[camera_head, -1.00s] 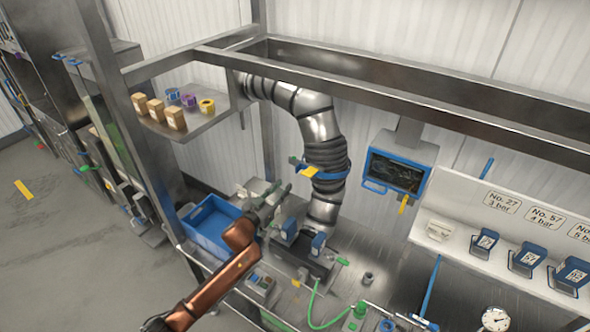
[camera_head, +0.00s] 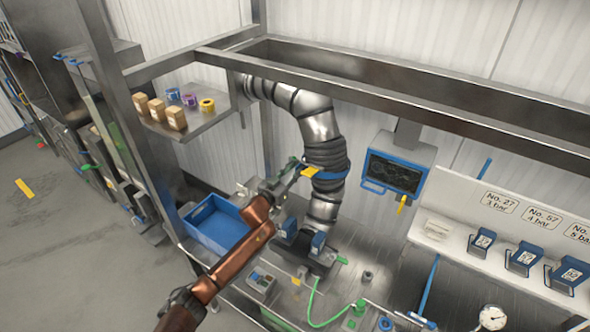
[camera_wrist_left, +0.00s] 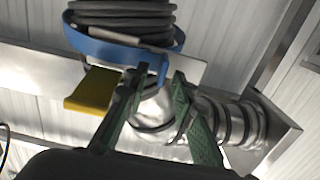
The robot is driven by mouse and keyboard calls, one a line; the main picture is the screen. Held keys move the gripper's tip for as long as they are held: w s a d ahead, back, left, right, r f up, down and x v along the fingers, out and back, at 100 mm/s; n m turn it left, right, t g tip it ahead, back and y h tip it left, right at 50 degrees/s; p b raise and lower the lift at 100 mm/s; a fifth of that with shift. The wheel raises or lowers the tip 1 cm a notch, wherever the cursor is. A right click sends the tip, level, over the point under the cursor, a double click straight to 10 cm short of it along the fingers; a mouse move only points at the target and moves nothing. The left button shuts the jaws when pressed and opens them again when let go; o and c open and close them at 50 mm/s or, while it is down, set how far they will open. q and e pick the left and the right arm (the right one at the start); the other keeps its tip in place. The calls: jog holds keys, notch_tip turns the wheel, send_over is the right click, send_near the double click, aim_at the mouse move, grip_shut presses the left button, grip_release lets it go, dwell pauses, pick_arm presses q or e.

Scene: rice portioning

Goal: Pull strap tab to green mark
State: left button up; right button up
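A blue strap (camera_head: 333,175) wraps the ribbed part of the metal duct, with a yellow tab (camera_head: 309,171) at its left side. In the left wrist view the strap (camera_wrist_left: 112,48) crosses the top and the yellow tab (camera_wrist_left: 90,91) lies left of the fingers. My left gripper (camera_head: 291,168) is just left of the tab. In the wrist view its two green-faced fingers (camera_wrist_left: 157,78) are spread, with nothing seen held between them. I cannot tell whether a finger touches the tab or strap. I cannot clearly make out the green mark. My right gripper is not in view.
The duct (camera_head: 318,118) rises to the frame beside a shelf (camera_head: 205,123) with boxes and tape rolls. A blue crate (camera_head: 213,231) is left of the duct base. A screen (camera_head: 393,172) hangs to the right. Metal frame bars cross above.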

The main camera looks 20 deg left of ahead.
pick_arm(q)
jog(key=shift+c, duration=0.2)
grip_shut()
dwell(0.4)
